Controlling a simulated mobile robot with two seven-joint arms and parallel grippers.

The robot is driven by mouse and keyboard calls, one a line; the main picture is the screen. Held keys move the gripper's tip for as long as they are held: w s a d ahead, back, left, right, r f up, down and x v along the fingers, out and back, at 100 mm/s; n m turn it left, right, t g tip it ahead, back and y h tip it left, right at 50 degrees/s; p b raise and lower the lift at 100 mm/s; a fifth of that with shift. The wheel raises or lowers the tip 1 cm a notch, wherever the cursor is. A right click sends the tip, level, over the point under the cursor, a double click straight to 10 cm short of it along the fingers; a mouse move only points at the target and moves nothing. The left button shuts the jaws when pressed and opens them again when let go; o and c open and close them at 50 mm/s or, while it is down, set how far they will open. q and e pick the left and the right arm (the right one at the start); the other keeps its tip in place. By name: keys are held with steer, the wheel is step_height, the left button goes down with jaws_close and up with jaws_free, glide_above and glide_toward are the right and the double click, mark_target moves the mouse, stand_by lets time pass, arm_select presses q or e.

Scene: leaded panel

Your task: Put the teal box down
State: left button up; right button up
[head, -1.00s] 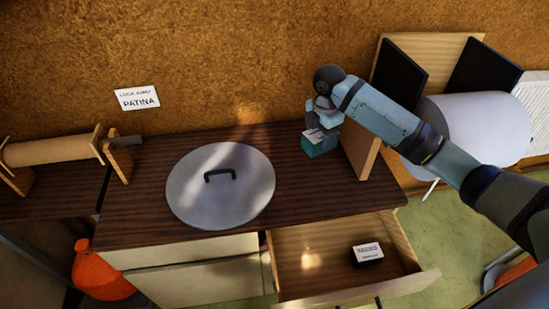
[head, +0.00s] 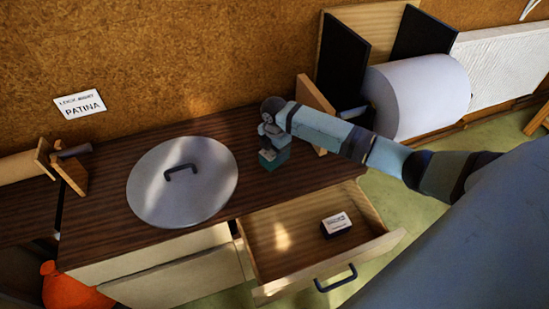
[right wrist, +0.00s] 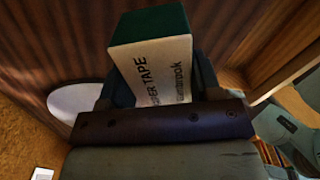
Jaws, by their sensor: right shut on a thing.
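The teal box (head: 275,158) is in my right gripper (head: 270,146) over the dark wooden worktop (head: 110,215), right of the round grey lid. In the right wrist view the teal box (right wrist: 150,25) shows a green side and a pale label with "TAPE" lettering, between the fingers of the right gripper (right wrist: 160,95). The right gripper is shut on it. I cannot tell whether the box touches the worktop. The left gripper is not in view.
The round grey lid (head: 183,182) with a dark handle lies left of the box. An upright wooden board (head: 315,105) stands behind on the right. Worktop around the box is clear.

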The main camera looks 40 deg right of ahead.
steer(key=shift+f, duration=1.85)
steer(key=shift+f, duration=0.1)
steer(key=o, duration=1)
